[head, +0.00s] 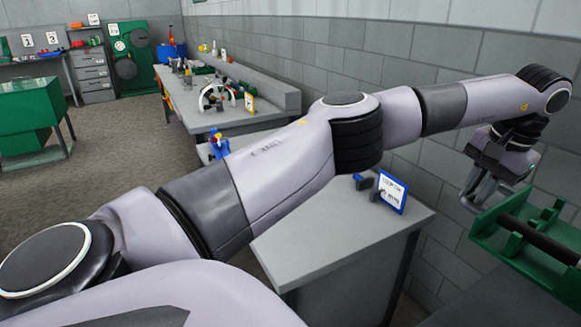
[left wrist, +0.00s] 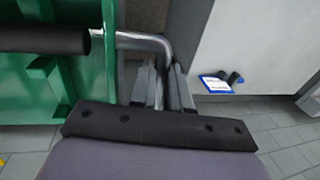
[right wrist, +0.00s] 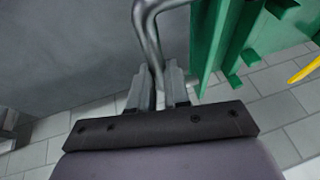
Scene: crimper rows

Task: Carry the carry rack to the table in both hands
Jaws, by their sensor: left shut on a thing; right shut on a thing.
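The carry rack (head: 515,235) is green with a dark bar lying across it. It is at the right edge of the head view and partly cut off. In the left wrist view, the left gripper (left wrist: 160,85) is shut on the rack's bent metal handle (left wrist: 140,40). In the right wrist view, the right gripper (right wrist: 160,85) is shut on the other metal handle (right wrist: 150,30), beside the green rack wall (right wrist: 207,45). A grey table (head: 330,225) stands left of the rack in the head view.
A blue-framed sign (head: 391,192) and a small dark-blue item stand on the grey table's far part. A longer bench (head: 205,112) with several tools is farther back. A block wall (head: 450,140) runs along the right. The grey table's front is clear.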

